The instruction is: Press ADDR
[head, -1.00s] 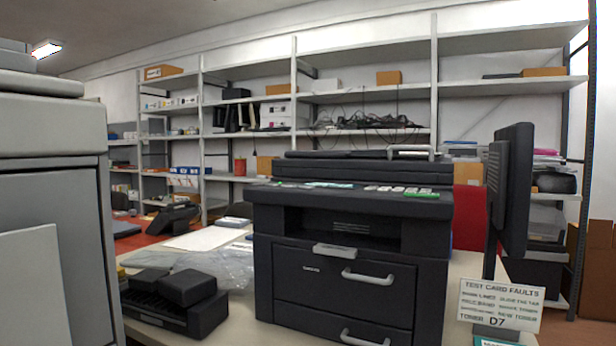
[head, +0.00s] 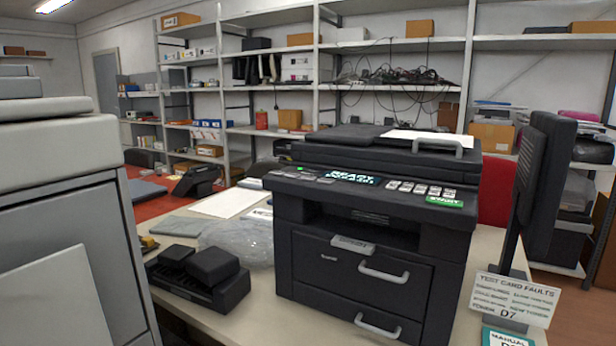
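A black printer (head: 365,240) stands on the table. Its control panel (head: 340,187) runs along the top front edge. The panel has a lit display (head: 352,177) whose top line seems to read READY, a row of grey keys (head: 327,181) on its left, pale keys (head: 420,188) on its right and a green key (head: 444,201) that seems to read START. The key labels are too small to read, so I cannot tell which is ADDR. A white sheet (head: 428,136) lies on top of the printer. Neither of my grippers is in view.
A sign (head: 514,299) reading TEST CARD FAULTS and a dark monitor (head: 537,180) stand on the right. A black tray of dark blocks (head: 200,285) and a clear plastic bag (head: 240,238) lie left of the printer. A large grey machine (head: 65,220) fills the left edge.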

